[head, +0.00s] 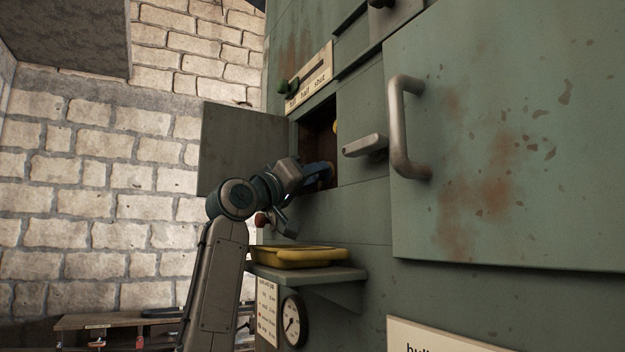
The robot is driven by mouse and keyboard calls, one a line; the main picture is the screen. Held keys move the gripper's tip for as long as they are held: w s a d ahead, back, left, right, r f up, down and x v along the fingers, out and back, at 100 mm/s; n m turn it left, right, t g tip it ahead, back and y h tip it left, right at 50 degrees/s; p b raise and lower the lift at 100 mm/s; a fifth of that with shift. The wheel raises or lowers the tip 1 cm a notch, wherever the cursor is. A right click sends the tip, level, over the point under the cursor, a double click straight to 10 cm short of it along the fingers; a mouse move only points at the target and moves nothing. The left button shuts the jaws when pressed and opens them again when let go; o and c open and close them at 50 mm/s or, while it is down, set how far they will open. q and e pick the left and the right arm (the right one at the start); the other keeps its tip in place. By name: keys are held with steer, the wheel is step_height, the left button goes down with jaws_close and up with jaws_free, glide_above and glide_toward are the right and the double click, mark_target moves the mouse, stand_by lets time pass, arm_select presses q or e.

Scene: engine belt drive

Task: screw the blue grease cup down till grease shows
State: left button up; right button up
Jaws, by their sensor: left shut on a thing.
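My left gripper (318,173) reaches from the left into a small dark opening (311,138) in the green machine housing. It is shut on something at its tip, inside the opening. A blue shape shows there; it fits the blue grease cup, but gripper and cup are hard to tell apart at this size. The cup's thread and any grease are hidden from this view. My right gripper is not in view.
An open door (235,140) stands left of the opening. A lever (365,146) and large handle (405,130) stick out to the right. Below, a yellow tray (297,257) sits on a shelf (335,274), above a gauge (293,321). A green-knobbed slider (284,88) is above.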

arm_select(q)
steer(key=shift+f+m+g+h, duration=0.15)
steer(key=shift+m+g+h, duration=0.15)
steer(key=shift+m+h, duration=0.35)
steer(key=shift+m, duration=0.35)
steer(key=o, duration=0.7)
